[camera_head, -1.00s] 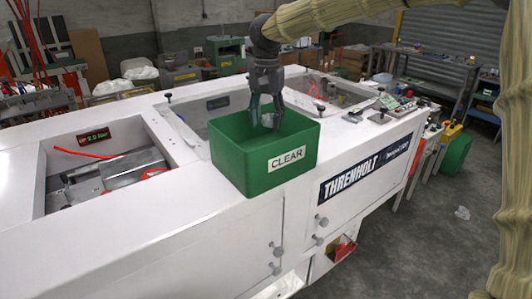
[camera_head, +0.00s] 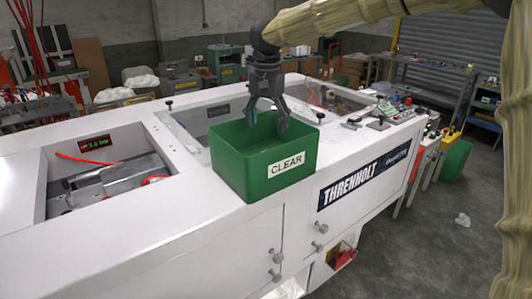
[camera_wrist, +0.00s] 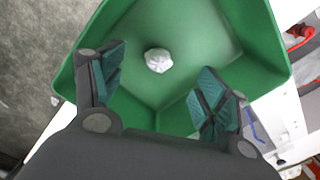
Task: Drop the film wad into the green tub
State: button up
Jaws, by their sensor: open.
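The green tub (camera_head: 240,170), labelled CLEAR, stands upright on the white machine top. It fills much of the wrist view (camera_wrist: 262,45). The film wad (camera_wrist: 158,60), a small crumpled whitish lump, lies on the floor of the tub in the wrist view. The tub's front wall hides it in the head view. My gripper (camera_head: 266,120) is above the tub's opening, pointing down, with its fingertips near rim height. In the wrist view its two fingers (camera_wrist: 160,95) are spread apart with nothing between them, and the wad lies beyond them.
The white machine (camera_head: 140,235) has recessed openings left of and behind the tub. Red tubing (camera_head: 85,158) lies in the left recess. A control panel (camera_head: 385,112) is at right. A pale crumpled scrap (camera_head: 462,219) lies on the grey floor.

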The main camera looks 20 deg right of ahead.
notch_tip(320, 180, up, 12)
jog(key=shift+s+f, duration=0.25)
jog(key=shift+d, duration=0.15)
